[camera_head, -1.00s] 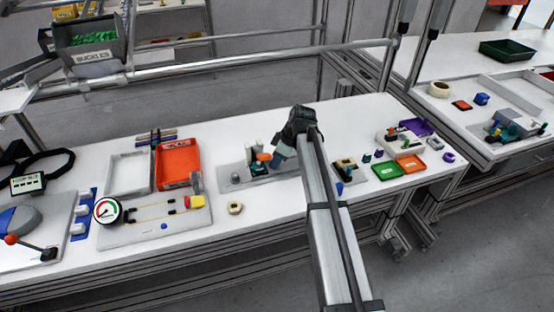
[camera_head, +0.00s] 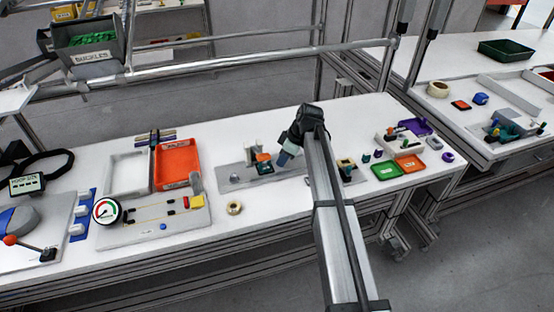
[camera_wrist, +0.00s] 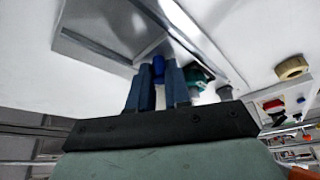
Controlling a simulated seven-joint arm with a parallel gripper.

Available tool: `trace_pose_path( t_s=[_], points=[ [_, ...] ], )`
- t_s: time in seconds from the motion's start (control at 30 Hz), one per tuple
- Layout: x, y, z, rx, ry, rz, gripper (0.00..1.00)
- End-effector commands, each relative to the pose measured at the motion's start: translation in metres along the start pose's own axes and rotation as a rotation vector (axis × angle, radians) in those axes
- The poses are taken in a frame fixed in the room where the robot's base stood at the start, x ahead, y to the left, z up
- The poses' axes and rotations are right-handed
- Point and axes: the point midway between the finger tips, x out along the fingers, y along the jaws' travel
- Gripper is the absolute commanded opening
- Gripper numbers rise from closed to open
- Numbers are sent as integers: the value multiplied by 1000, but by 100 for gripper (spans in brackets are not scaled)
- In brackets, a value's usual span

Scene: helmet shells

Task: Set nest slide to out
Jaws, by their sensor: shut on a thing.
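The nest slide shows as a small teal nest (camera_head: 264,168) on a grey base plate (camera_head: 236,179) in the head view; the teal nest also shows in the wrist view (camera_wrist: 201,78). A blue knob (camera_wrist: 158,68) shows between my gripper's blue fingers in the wrist view. My gripper (camera_head: 284,158) is shut on this knob, low over the plate and just right of the teal nest. The fingers and arm hide part of the slide and the plate's right part.
An upright grey bracket (camera_head: 253,154) stands at the plate's back. A tape roll (camera_head: 234,207) lies in front of the plate. An orange tray (camera_head: 177,166) is to the left. Green (camera_head: 385,170) and orange trays are to the right. White table is clear behind the plate.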

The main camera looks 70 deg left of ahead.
Motion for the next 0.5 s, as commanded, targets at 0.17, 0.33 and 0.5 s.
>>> trace_pose_path(
  t_s=[0.17,0.33,0.5],
  points=[
    [-14,28,32,4,-1,2,0],
    [-20,39,48,1,-1,2,0],
    [-21,40,50,1,-2,4,0]
  ],
)
